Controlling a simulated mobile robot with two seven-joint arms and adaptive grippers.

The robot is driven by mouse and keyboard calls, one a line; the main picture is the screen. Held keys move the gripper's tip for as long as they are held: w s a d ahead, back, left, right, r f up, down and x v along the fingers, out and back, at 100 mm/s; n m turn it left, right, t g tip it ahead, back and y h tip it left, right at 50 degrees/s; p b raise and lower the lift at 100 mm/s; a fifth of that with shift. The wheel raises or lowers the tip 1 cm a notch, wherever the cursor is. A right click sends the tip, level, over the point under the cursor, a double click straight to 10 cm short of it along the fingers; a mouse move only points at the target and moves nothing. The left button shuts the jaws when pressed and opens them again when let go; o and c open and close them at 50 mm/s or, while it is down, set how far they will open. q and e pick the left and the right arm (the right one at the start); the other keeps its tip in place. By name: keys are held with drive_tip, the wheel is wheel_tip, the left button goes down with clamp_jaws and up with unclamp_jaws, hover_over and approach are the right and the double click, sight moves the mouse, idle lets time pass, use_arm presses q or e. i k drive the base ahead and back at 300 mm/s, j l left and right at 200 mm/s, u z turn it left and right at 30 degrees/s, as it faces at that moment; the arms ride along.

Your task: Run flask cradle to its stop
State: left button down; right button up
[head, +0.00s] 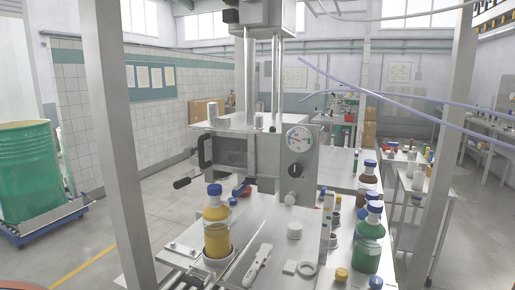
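The cradle sits on the metal bench at the left of the worktop, beside a straight rail-like edge (243,252). The filling machine (255,150) with a round gauge (299,139) rises behind it. A blue part (241,188) sits under the machine, behind the flask. The cradle's stop cannot be made out. Neither of my grippers is in view.
A white hand tool (258,262), a white ring (307,268) and a white round cap (294,230) lie right of the cradle. Bottles with green liquid (367,243) stand further right. Metal posts (115,130) frame the station. A green drum (35,172) stands on the floor at left.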

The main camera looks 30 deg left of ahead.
sight(212, 269)
drive_tip(key=u, duration=1.55)
drive_tip(key=i+j, duration=0.1)
drive_tip(key=i, duration=0.2)
